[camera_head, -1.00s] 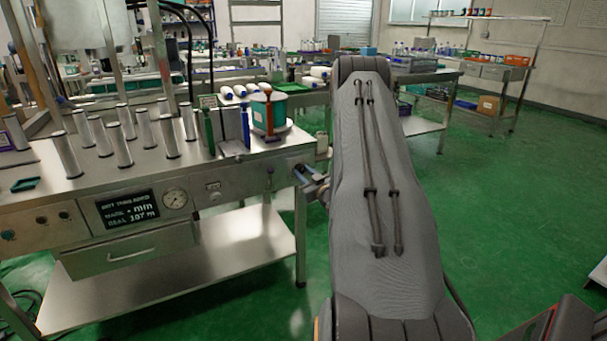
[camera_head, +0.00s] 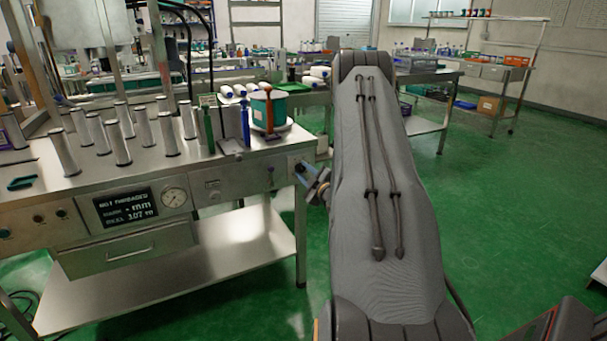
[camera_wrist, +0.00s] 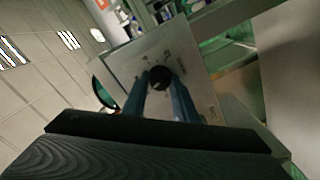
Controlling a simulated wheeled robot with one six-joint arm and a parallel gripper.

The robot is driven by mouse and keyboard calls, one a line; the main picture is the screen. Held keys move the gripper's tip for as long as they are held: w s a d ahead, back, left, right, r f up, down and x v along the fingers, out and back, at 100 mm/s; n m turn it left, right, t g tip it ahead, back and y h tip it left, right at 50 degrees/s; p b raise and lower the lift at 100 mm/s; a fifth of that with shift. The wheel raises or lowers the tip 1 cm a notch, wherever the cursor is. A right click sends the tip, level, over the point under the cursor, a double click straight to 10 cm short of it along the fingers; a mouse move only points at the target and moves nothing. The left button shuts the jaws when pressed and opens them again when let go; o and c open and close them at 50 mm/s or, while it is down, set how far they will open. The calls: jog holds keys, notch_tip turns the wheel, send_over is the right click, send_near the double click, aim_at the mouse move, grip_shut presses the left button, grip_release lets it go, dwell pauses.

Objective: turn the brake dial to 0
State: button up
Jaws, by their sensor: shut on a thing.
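The brake dial (camera_wrist: 161,74) is a small dark round knob on a pale plate (camera_wrist: 190,62) in the wrist view. Faint marks stand around it, too blurred to read, so its setting cannot be told. My gripper (camera_wrist: 160,86) has its two blue-grey fingers on either side of the knob and is shut on it. In the head view my gripper (camera_head: 302,172) reaches the right end of the steel bench's front (camera_head: 230,186). There the dial is too small and too covered by the fingers to make out.
The bench top carries several upright metal posts (camera_head: 120,142), a green tub (camera_head: 268,110) and blue and green upright tools. A gauge (camera_head: 174,197) and a dark display (camera_head: 126,206) sit on its front. The green floor (camera_head: 510,220) at right is mostly clear.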

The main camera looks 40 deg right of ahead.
jog(key=n+b, duration=0.1)
jog(key=n, duration=0.4)
jog(key=shift+n, duration=0.3)
jog(key=n+b, duration=0.3)
jog(key=n, duration=0.3)
jog(key=shift+f, duration=0.1)
jog(key=n+b, duration=0.3)
jog(key=n, duration=0.3)
jog(key=shift+f+n+b, duration=0.1)
jog(key=shift+n+b, duration=0.2)
jog(key=n+b, duration=0.4)
jog(key=n, duration=0.1)
jog(key=shift+n, duration=0.3)
jog(key=shift+b, duration=0.3)
jog(key=o, duration=1.1)
jog(key=shift+c, duration=0.2)
jog(key=shift+s, duration=0.1)
